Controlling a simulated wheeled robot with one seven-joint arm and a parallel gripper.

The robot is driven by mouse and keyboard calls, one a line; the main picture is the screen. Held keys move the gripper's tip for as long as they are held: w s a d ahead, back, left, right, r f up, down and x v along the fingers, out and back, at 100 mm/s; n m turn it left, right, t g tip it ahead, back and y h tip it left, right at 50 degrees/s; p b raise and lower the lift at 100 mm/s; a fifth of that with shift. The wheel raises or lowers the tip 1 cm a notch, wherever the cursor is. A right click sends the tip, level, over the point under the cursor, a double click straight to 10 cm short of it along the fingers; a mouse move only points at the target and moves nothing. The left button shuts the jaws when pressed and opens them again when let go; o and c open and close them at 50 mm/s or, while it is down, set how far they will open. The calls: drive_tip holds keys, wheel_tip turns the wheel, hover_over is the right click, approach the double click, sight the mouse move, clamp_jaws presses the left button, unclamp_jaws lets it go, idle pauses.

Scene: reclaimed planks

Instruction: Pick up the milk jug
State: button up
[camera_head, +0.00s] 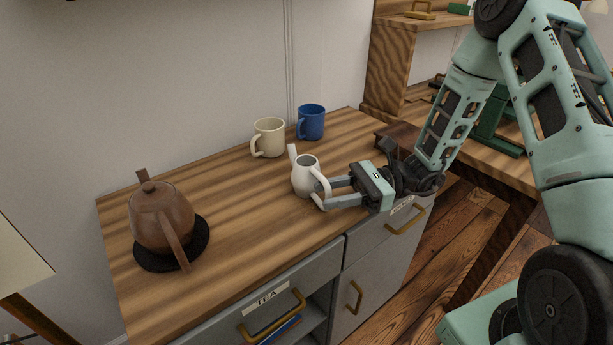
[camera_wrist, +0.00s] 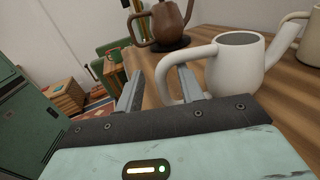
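The white milk jug (camera_head: 305,179) stands upright on the wooden counter, right of its middle. It also shows in the wrist view (camera_wrist: 238,68), with its handle turned toward my gripper. My gripper (camera_head: 326,193) reaches in from the right, low over the counter at the jug's handle side. In the wrist view the two fingers (camera_wrist: 160,72) are spread apart, with the curved handle showing between them. I see a gap beside the handle and cannot tell whether either finger touches it.
A cream mug (camera_head: 268,138) and a blue mug (camera_head: 311,122) stand behind the jug. A brown teapot (camera_head: 158,217) sits on a black round mat (camera_head: 148,262) at the left. The counter (camera_head: 237,214) between teapot and jug is clear. Drawers with brass handles are below.

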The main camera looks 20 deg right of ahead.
drive_tip(key=shift+a, duration=1.35)
clamp_jaws()
drive_tip(key=shift+w, duration=0.1)
